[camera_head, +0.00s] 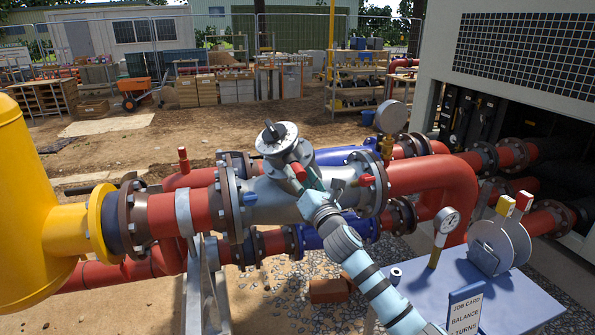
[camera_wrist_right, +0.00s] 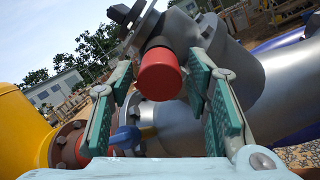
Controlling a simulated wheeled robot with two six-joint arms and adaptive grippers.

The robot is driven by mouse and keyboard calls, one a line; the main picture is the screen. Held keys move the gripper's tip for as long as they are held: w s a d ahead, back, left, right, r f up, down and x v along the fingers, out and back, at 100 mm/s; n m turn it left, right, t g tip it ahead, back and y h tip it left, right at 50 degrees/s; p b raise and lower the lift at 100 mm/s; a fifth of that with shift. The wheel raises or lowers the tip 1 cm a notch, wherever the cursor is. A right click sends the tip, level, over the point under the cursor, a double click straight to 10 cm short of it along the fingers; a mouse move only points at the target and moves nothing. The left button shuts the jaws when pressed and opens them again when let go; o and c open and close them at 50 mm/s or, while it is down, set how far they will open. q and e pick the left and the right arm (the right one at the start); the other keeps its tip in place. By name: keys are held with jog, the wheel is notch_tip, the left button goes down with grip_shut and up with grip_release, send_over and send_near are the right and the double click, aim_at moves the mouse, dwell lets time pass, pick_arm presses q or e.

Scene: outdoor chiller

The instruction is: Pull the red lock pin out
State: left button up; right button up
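The red lock pin (camera_head: 299,172) sticks out of the grey valve body (camera_head: 270,203), just below its round top with a dark handle (camera_head: 278,132). In the right wrist view the pin's red head (camera_wrist_right: 159,73) is large and sits in its grey collar. My right gripper (camera_head: 304,181) has reached the pin from the lower right. In the wrist view its two green-padded fingers (camera_wrist_right: 160,86) stand apart on either side of the red head, with a visible gap on each side. My left gripper is not in view.
A gauge (camera_head: 392,117) stands on the pipe behind. A blue table (camera_head: 425,289) at lower right holds another gauge (camera_head: 447,220), tagged discs (camera_head: 493,246) and a job card (camera_head: 466,312).

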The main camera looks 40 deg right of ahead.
grip_shut()
jog(key=shift+f, duration=0.1)
jog(key=shift+s, duration=0.2)
jog(key=shift+s+a, duration=0.15)
jog(key=shift+s, duration=0.25)
jog(key=b+v, duration=0.1)
jog(key=v, duration=0.5)
jog(key=shift+c, duration=1.4)
grip_release()
jog(key=shift+s, duration=0.1)
grip_shut()
jog(key=shift+f, duration=0.1)
